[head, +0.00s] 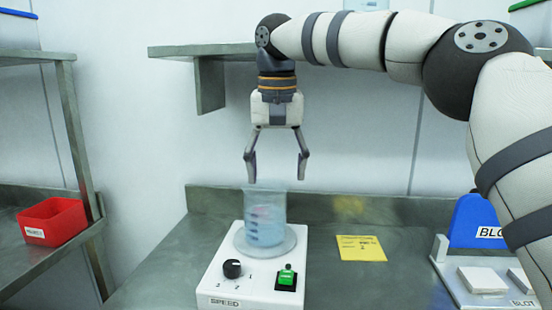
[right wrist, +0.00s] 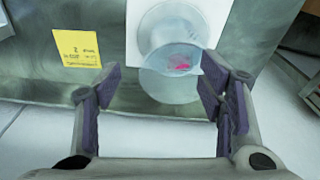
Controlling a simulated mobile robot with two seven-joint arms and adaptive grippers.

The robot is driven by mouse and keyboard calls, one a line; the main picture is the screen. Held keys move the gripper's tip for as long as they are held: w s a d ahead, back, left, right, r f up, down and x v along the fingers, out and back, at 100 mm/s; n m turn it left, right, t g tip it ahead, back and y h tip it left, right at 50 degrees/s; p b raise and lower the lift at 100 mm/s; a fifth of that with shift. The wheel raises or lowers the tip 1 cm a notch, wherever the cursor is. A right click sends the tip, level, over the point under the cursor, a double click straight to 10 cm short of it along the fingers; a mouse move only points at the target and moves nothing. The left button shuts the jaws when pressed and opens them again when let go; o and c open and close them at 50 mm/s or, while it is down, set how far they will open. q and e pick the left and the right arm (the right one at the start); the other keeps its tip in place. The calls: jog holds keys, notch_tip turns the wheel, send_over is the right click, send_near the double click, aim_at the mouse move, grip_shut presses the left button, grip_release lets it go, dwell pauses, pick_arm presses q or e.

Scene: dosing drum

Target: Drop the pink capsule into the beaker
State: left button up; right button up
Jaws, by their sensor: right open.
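The beaker (head: 265,218) is clear with bluish liquid and dark marks. It stands upright on the round plate of the white stirrer (head: 255,270). In the right wrist view the pink capsule (right wrist: 180,66) shows within the beaker (right wrist: 168,82). My right gripper (head: 276,182) is open and empty, pointing down just above the beaker's rim. Its fingers are spread wide apart. My left gripper is not in view.
A yellow note (head: 361,248) lies on the bench right of the stirrer. A blue and white block stand marked BLOT (head: 480,225) is at the right. A red bin (head: 53,221) sits on the left shelf. A metal shelf (head: 215,50) hangs behind my right arm.

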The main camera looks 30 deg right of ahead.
notch_tip(320, 180, up, 7)
jog(key=shift+s+a+r+b, duration=0.2)
jog(key=shift+s+a+b, duration=0.1)
jog(key=shift+s+b, duration=0.1)
